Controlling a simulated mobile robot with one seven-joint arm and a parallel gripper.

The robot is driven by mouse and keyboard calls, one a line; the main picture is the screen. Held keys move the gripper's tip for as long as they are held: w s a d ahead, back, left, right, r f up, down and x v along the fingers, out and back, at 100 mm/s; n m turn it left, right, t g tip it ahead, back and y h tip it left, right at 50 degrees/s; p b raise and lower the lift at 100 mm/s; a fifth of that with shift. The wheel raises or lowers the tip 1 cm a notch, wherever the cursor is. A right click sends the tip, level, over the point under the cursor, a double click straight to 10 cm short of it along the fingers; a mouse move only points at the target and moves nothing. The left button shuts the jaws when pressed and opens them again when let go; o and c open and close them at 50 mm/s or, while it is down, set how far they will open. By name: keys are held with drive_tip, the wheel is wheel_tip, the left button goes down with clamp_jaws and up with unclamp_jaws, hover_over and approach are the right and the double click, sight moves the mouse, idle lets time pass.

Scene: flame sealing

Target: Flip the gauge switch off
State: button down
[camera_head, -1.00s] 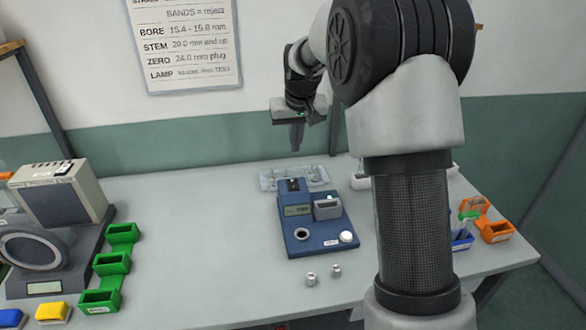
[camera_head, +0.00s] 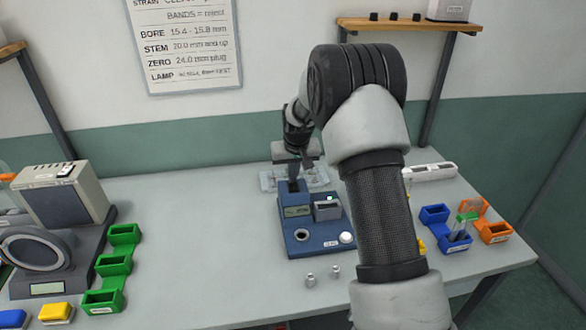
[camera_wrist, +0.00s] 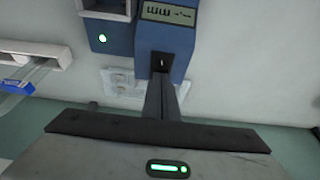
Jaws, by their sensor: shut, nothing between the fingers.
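The blue gauge (camera_head: 312,242) stands on the table in the middle of the head view. Its display (camera_head: 298,211) shows dark characters, also seen at the top of the wrist view (camera_wrist: 168,13). The gauge switch (camera_wrist: 161,63) is a small black piece with a pale mark on the raised block. My gripper (camera_head: 294,181) points down at this block, its fingers shut and empty. In the wrist view the fingertips (camera_wrist: 161,77) are right at the switch; I cannot tell whether they touch it. The switch's position is hard to read. A green light (camera_wrist: 102,38) glows on the gauge.
A clear tray (camera_head: 268,181) lies behind the gauge. Green bins (camera_head: 112,265) and a grey machine (camera_head: 60,195) are at left; blue and orange bins (camera_head: 495,232) are at right. The table's front is mostly clear.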

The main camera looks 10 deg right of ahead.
drive_tip(key=shift+f, duration=0.15)
drive_tip(key=shift+w+f+b, duration=0.1)
drive_tip(key=shift+f+b, duration=0.2)
drive_tip(key=shift+b, duration=0.2)
drive_tip(key=shift+r, duration=0.25)
drive_tip(key=shift+f, duration=0.1)
drive_tip(key=shift+s+f, duration=0.1)
drive_tip(key=shift+s, duration=0.85)
